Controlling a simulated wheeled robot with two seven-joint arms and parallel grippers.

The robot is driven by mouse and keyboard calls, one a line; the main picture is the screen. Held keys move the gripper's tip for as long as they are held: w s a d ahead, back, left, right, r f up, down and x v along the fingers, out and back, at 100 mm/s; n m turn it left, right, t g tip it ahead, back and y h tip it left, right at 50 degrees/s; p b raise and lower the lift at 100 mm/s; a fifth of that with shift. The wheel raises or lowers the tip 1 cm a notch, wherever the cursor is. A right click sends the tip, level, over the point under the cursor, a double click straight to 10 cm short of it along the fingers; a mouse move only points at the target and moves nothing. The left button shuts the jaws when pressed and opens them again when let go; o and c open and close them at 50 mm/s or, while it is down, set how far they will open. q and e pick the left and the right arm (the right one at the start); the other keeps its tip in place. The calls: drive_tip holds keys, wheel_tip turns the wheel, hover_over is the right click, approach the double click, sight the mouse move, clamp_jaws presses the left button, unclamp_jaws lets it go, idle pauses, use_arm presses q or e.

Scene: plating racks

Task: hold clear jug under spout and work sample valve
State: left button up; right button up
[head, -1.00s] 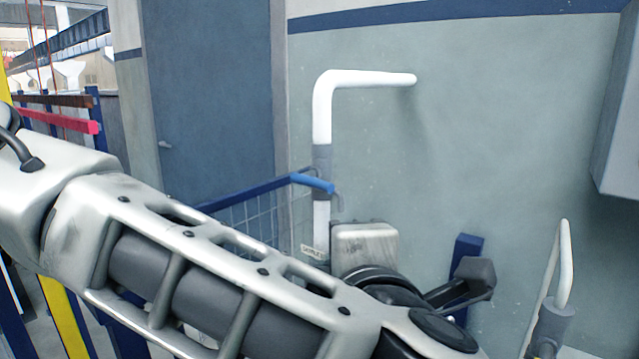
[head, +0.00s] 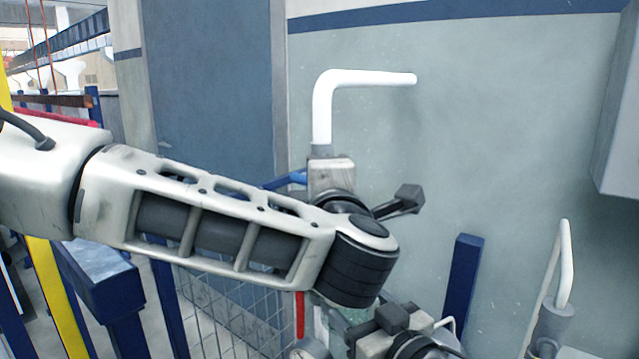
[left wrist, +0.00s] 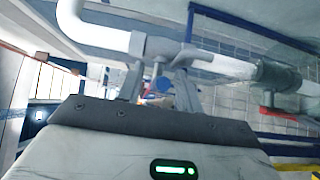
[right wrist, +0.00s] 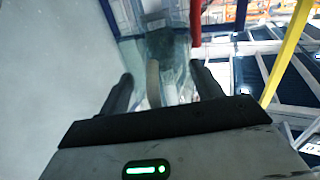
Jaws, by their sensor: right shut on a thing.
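A white pipe (head: 322,105) with a grey collar runs down the wall. In the head view my left arm hides the spout. A red lever (head: 300,313) hangs lower down; it also shows in the left wrist view (left wrist: 280,115). My right gripper (right wrist: 162,85) is shut on the handle of the clear jug (right wrist: 180,55). The jug (left wrist: 285,76) surrounds the pipe's lower end in the left wrist view.
A wire mesh panel (head: 215,305) and a blue post (head: 463,285) stand near the pipe. Another white pipe (head: 565,265) is at the right.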

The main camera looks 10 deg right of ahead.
use_arm(q)
drive_tip(key=shift+w, duration=0.25)
clamp_jaws()
drive_tip(key=m+t, duration=0.1)
drive_tip(key=f+m+t, duration=0.1)
drive_tip(key=shift+d+m+h, duration=0.1)
drive_tip(key=shift+m+h, duration=0.3)
drive_tip(key=shift+w+f+m+t, duration=0.1)
drive_tip(key=shift+f+m+t, duration=0.25)
drive_tip(key=shift+m+t, duration=0.5)
drive_tip(key=shift+h, duration=0.4)
unclamp_jaws()
